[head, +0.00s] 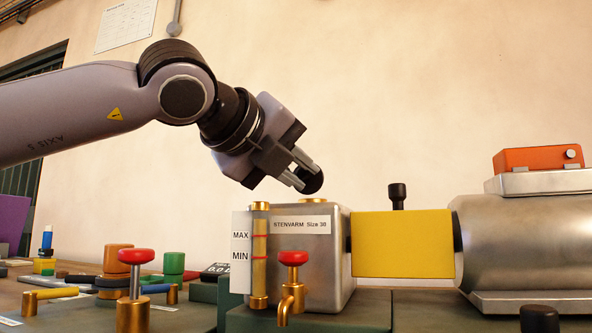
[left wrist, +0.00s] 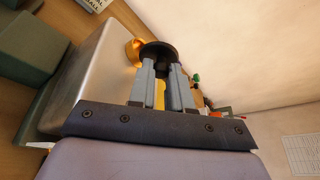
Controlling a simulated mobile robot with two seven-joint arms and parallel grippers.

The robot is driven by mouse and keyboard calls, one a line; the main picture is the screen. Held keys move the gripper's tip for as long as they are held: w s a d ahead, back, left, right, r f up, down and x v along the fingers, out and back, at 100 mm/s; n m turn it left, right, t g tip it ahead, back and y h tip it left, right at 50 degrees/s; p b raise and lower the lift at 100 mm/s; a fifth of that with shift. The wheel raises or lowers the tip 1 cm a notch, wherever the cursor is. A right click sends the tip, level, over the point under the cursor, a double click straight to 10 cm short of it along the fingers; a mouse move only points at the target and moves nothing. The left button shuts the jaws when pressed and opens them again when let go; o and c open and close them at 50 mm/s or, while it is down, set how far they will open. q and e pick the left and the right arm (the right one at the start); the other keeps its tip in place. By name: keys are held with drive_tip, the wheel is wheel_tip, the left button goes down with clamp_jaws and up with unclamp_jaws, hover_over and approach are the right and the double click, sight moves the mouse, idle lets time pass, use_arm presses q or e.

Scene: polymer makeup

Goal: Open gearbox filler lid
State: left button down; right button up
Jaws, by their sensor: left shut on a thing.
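The gearbox (head: 325,255) is a grey metal box labelled "STENVARM Size 30", with a brass filler neck (head: 313,200) on top. My left gripper (head: 300,171) comes in from the upper left and is shut on a round black lid (head: 312,182). The lid is tilted and sits just above the neck; a small gap seems to show. In the left wrist view the black lid (left wrist: 160,50) is between the fingertips (left wrist: 162,70), and the brass neck (left wrist: 132,50) shows beside it, partly hidden by the lid. My right gripper is not in view.
A sight glass (head: 260,255) with a MAX/MIN plate and a red-handled brass tap (head: 292,270) are on the gearbox front. A yellow guard (head: 402,243) and a grey motor (head: 510,240) adjoin on the right. Valves and tools crowd the left bench. Space above the gearbox is free.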

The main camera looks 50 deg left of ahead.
use_arm(q)
drive_tip(key=c, duration=1.1)
unclamp_jaws()
drive_tip(key=shift+o, duration=0.2)
drive_tip(key=p+v, duration=0.1)
drive_tip(key=v, duration=0.5)
drive_tip(key=shift+s+r, duration=0.1)
drive_tip(key=shift+s+d, duration=0.15)
drive_tip(key=shift+s, duration=0.3)
